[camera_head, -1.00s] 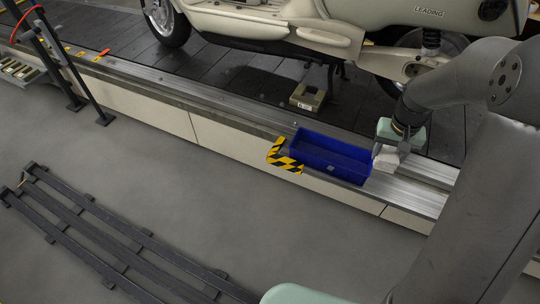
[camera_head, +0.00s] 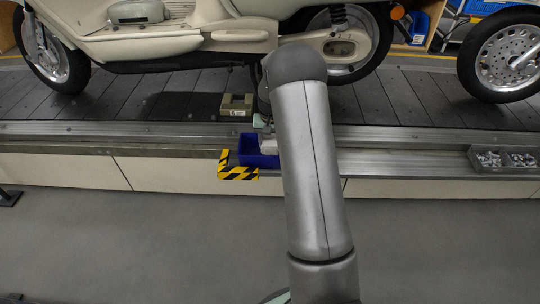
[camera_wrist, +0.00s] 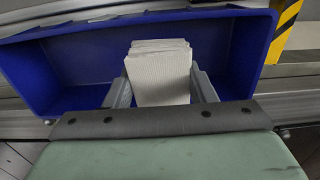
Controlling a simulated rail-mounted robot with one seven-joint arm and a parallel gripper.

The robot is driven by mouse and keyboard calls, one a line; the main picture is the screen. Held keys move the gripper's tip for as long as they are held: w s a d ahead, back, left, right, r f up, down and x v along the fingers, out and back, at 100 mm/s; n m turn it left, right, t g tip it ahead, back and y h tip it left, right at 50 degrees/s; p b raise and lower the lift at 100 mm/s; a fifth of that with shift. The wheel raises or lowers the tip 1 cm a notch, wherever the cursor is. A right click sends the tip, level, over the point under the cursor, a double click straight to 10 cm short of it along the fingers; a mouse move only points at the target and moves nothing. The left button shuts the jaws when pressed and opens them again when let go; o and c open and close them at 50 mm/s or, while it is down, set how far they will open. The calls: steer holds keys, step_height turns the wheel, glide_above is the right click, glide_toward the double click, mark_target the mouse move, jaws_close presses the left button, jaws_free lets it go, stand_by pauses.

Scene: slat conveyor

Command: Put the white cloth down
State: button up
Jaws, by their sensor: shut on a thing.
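The white cloth (camera_wrist: 160,72) looks like a folded, ribbed stack. My gripper (camera_wrist: 163,90) is shut on it, one finger at each side. In the wrist view the cloth appears in front of the blue bin (camera_wrist: 75,75), over its opening; I cannot tell how high above the floor of the bin it is. In the head view the blue bin (camera_head: 256,160) sits on the conveyor's metal edge, partly hidden by my arm. A small pale piece of the cloth (camera_head: 268,145) shows there beside my arm.
Black-and-yellow corner tape (camera_head: 238,172) marks the bin's left front corner. A beige block (camera_head: 236,105) stands on the slats behind it. A scooter (camera_head: 190,40) stands above. A tray of metal parts (camera_head: 503,158) is at the right on the ledge.

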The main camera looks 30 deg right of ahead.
mark_target(270, 151)
step_height(270, 151, down, 5)
steer(key=shift+a+r+b, duration=0.1)
steer(key=shift+b, duration=0.65)
steer(key=shift+f, duration=0.2)
steer(key=o, duration=0.9)
